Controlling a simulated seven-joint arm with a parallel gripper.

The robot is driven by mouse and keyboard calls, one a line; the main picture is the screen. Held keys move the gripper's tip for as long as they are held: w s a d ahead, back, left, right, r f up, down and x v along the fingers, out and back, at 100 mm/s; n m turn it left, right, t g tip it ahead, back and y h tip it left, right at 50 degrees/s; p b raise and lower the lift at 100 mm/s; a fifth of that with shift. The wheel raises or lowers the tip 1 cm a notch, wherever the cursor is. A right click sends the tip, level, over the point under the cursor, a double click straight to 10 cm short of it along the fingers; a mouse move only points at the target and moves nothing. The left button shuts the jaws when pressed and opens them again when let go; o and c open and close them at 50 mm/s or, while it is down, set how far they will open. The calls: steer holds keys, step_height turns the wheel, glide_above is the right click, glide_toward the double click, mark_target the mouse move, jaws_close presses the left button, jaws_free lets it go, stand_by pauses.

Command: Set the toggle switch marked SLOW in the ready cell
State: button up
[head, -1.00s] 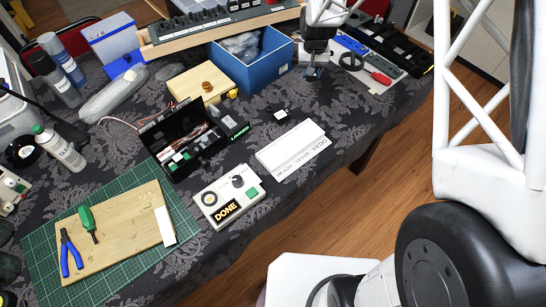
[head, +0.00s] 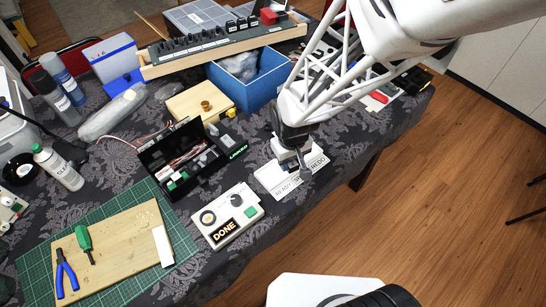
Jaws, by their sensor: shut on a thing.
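The white tray (head: 266,180) lies near the table's front edge. Its front lip reads READY at the left and REDO at the right; the middle word is partly covered. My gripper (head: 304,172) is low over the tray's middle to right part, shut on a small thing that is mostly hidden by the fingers. I take it as the toggle switch, but the mark SLOW cannot be read. The ready cell at the left end is partly in sight and looks empty. Whether the held thing touches the tray cannot be told.
A white box with a DONE display (head: 228,229) and a green button stands left of the tray. An open black case (head: 186,156) with parts lies behind it. A blue bin (head: 246,84) is further back. The table edge is close in front of the tray.

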steer(key=s+d+f+n, duration=0.1)
steer(key=s+d+n, duration=0.1)
steer(key=s, duration=1.1)
steer(key=shift+s+f+n, duration=0.2)
steer(key=shift+f+n, duration=0.1)
steer(key=shift+f, duration=0.1)
glide_above(272, 177)
steer(key=shift+f, duration=0.75)
steer(key=shift+f, duration=0.1)
steer(key=shift+f, duration=1.7)
steer(key=shift+f, duration=0.1)
steer(key=o, duration=1)
